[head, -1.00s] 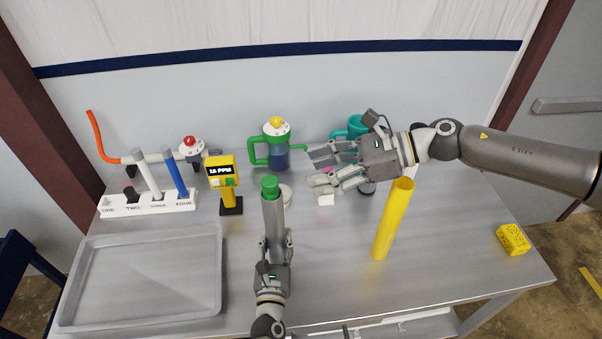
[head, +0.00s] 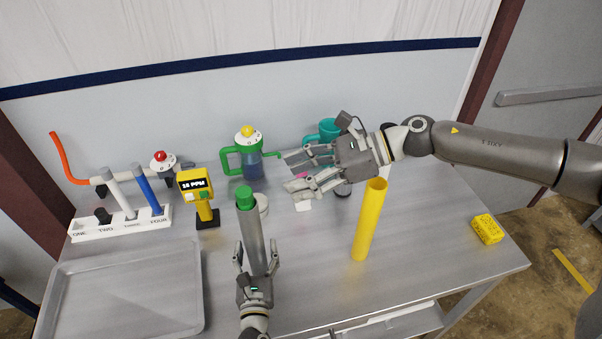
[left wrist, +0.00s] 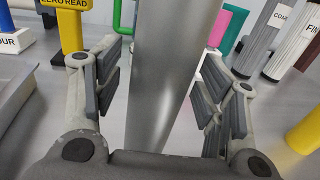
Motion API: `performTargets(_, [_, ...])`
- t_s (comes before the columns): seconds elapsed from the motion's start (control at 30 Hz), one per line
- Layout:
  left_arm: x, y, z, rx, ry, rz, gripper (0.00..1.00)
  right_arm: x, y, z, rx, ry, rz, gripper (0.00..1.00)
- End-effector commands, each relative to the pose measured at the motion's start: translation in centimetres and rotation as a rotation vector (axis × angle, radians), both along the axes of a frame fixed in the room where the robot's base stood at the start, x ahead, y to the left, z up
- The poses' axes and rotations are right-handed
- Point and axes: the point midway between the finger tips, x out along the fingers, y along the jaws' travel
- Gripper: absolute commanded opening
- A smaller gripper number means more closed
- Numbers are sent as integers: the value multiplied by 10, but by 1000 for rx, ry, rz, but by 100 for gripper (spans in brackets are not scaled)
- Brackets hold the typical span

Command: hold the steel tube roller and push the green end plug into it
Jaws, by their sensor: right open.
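The steel tube roller (head: 252,235) stands on the table in the head view, close to upright. The green end plug (head: 245,199) sits at its top end; how deep it is in cannot be told. My left gripper (head: 257,252) is low around the tube, its fingers spread on either side. In the left wrist view the grey tube (left wrist: 165,70) passes between the finger pads, with gaps showing at both sides. My right gripper (head: 305,172) is open and empty, to the right of the plug and apart from it.
A yellow tube (head: 370,222) stands right of the roller. A yellow meter (head: 196,188) and a green-handled jug (head: 247,158) stand behind. A grey tray (head: 125,290) and a white numbered rack (head: 122,224) are at left. The right front table is mostly clear.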

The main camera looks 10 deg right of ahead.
Motion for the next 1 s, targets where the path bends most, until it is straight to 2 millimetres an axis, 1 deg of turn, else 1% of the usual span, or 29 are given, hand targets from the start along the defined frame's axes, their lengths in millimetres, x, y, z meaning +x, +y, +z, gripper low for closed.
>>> performTargets(0.23, [-1,0,-1,0,2,0,66,0,0,0,0,0,0,54])
performTargets(0.37, [-9,2,0,1,0,1,66,0,0,0,0,0,0,54])
performTargets(0.47, [-23,4,0,1,0,1,66,0,0,0,0,0,0,54])
performTargets(0.8, [-92,15,0,1,1,-1,66,0,0,0,0,0,0,54])
performTargets(0.9, [-105,17,0,1,0,0,66,0,0,0,0,0,0,54])
performTargets(1.0, [-114,18,1,1,-1,0,66,0,0,0,0,0,0,54])
